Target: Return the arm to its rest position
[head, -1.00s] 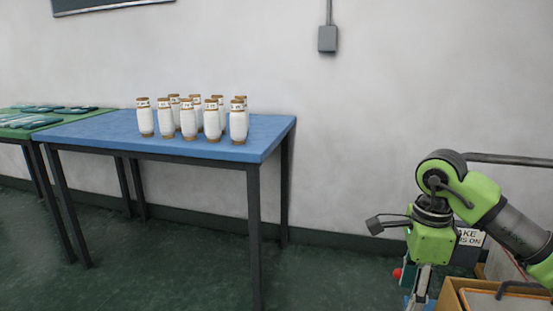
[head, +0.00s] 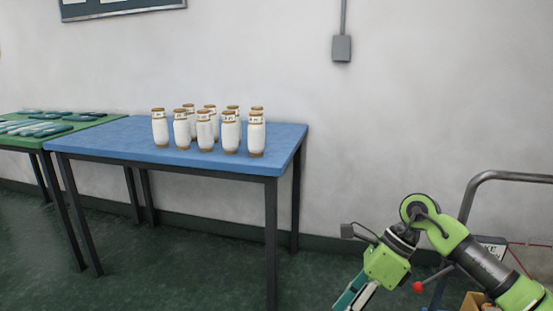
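My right arm comes in from the lower right, lime green and dark grey. My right gripper (head: 354,296) hangs below its green wrist block at the bottom edge, tilted down to the left. A teal and pale part shows at the gripper. Its fingertips are cut off by the frame, so I cannot tell whether it is open or holds something. My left gripper is not in view.
A blue table (head: 120,140) holds several white yarn cones (head: 204,130). A green table (head: 20,142) at left carries teal pieces (head: 50,131). A grey rail (head: 510,177), a red knob (head: 418,287) and a cardboard box (head: 474,301) are near my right arm. Floor is clear before the blue table.

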